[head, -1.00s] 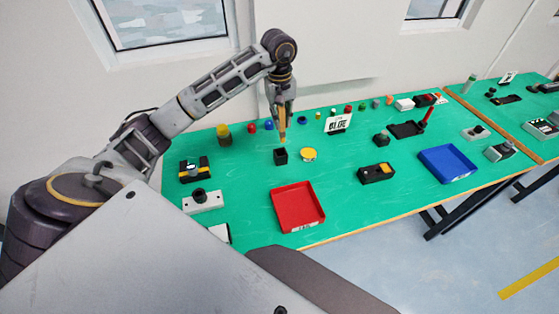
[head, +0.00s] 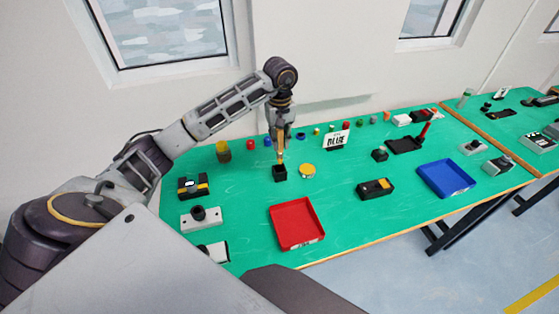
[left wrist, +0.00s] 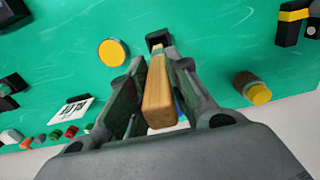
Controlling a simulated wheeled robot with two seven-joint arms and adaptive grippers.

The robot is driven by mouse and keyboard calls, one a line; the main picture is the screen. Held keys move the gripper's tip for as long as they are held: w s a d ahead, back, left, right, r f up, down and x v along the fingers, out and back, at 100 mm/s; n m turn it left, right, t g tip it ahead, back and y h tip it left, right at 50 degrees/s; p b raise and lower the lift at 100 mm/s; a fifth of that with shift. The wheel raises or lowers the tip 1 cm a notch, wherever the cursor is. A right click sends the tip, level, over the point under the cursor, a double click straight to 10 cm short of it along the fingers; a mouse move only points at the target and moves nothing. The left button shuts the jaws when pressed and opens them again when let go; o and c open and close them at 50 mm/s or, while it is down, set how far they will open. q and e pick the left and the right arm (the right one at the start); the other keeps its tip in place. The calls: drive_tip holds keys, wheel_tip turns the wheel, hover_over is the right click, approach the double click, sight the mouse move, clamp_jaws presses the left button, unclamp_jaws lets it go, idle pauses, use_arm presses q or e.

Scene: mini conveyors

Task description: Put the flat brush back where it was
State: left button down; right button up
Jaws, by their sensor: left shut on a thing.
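My left gripper (head: 280,138) points down over the green table and is shut on the flat brush (head: 280,156). In the left wrist view the wooden handle of the flat brush (left wrist: 158,95) sits between the two fingers (left wrist: 155,90). A small black open-topped holder (head: 280,174) stands right below the brush; its rim also shows at the brush's far end in the left wrist view (left wrist: 158,38). The brush's lower end meets the holder's opening in the head view; how deep it is inside, I cannot tell. My right gripper is not in view.
A round yellow-topped thing (head: 308,170) lies close to the right of the holder. A red tray (head: 297,223) is in front, a blue tray (head: 446,179) to the right. A yellow-topped jar (head: 223,151) stands to the left. Small coloured pieces line the back.

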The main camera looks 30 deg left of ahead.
sight(279, 157)
use_arm(q)
wheel_tip(279, 157, down, 4)
drive_tip(key=shift+f+p, duration=0.1)
drive_tip(key=shift+p, duration=0.2)
drive_tip(key=shift+f, duration=0.1)
drive_tip(key=shift+f, duration=0.2)
drive_tip(key=shift+f+p, duration=0.3)
drive_tip(key=shift+f, duration=1.3)
drive_tip(key=shift+f, duration=0.15)
drive_tip(key=c, duration=1.3)
unclamp_jaws()
drive_tip(key=shift+r, duration=0.2)
